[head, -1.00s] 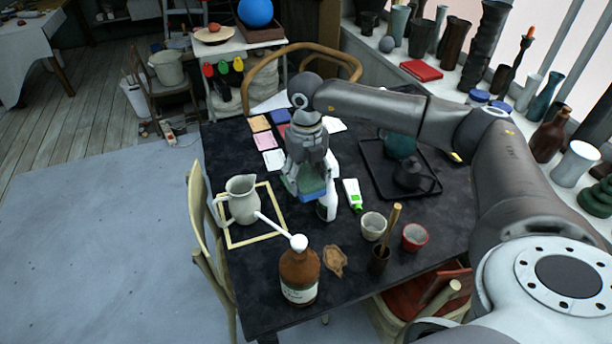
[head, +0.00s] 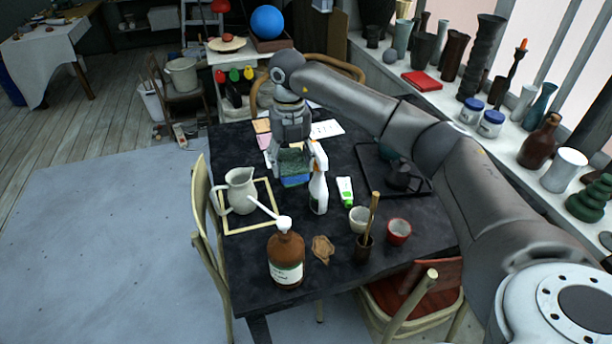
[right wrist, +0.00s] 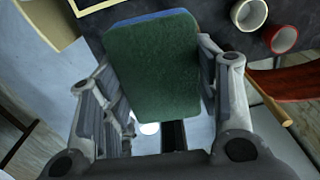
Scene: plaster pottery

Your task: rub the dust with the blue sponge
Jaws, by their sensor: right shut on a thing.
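My right gripper (head: 294,148) is shut on the blue sponge (head: 295,181). The sponge has a green face and a blue side; in the right wrist view its green face (right wrist: 151,68) fills the space between the fingers, with blue along the top edge. The gripper holds it tilted, beside the white spray bottle (head: 318,192); I cannot tell how high above the table it is. A brown patch (head: 322,249), which looks like the dust, lies on the dark table to the right of the brown pump bottle (head: 286,259). My left gripper is out of view.
A cream jug (head: 240,192) stands inside a pale frame (head: 233,232) at left. A green-white tube (head: 345,190), a white cup (head: 359,220), a red cup (head: 399,231) and a brush holder (head: 363,246) stand right of the sponge. Chairs flank the table.

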